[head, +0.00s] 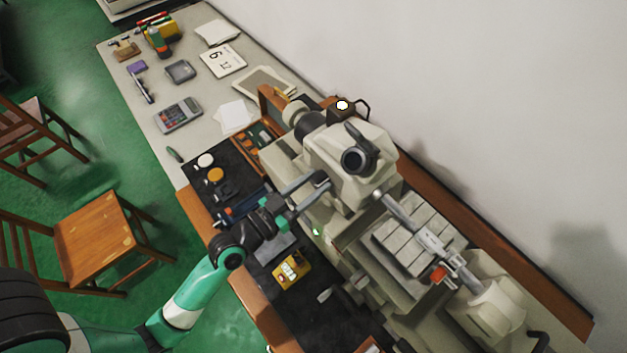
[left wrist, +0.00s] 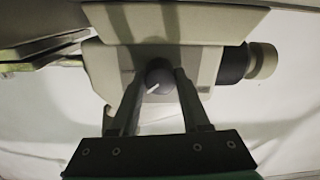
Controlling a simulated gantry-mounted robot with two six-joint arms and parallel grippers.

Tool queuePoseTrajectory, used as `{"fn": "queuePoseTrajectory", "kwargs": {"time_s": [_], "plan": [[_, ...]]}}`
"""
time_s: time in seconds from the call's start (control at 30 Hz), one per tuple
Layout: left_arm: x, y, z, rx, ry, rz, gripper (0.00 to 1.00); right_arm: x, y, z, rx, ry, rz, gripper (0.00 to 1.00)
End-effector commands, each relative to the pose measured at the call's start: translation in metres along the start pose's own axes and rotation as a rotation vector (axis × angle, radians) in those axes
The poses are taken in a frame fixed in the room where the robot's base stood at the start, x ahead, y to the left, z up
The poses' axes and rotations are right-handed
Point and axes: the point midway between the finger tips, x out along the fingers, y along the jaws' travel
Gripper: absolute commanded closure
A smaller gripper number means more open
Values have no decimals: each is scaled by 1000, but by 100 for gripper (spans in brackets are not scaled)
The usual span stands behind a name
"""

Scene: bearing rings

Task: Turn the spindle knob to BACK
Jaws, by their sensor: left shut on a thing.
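The spindle knob (left wrist: 158,72) is a dark round knob with a white pointer mark, on the pale machine head (left wrist: 103,72). In the left wrist view the mark points down and to the left; I cannot read any position label. My left gripper (head: 322,181) reaches the front side of the machine (head: 345,150) in the head view. In the left wrist view its two fingers (left wrist: 157,84) are shut on the knob, one on each side. In the head view the knob is hidden by the gripper and the machine head. My right gripper is not in view.
Below the machine head are a slotted table (head: 405,240) and a hand crank (head: 325,295). A yellow box (head: 292,269) and small discs lie on the dark mat (head: 262,285). A calculator (head: 178,115) lies on the bench (head: 190,75). Wooden chairs (head: 100,232) stand on the left.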

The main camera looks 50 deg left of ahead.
Motion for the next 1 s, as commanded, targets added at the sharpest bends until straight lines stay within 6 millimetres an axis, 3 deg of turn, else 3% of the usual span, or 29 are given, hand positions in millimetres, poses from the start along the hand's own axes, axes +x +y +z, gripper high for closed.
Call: {"fn": "queuePoseTrajectory", "kwargs": {"time_s": [0.6, 1.0], "plan": [[0, -1, -2, -578, -18, 13, 100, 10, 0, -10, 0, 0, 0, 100], [0, -2, -1, -829, -27, 18, 100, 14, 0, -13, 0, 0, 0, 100]]}}
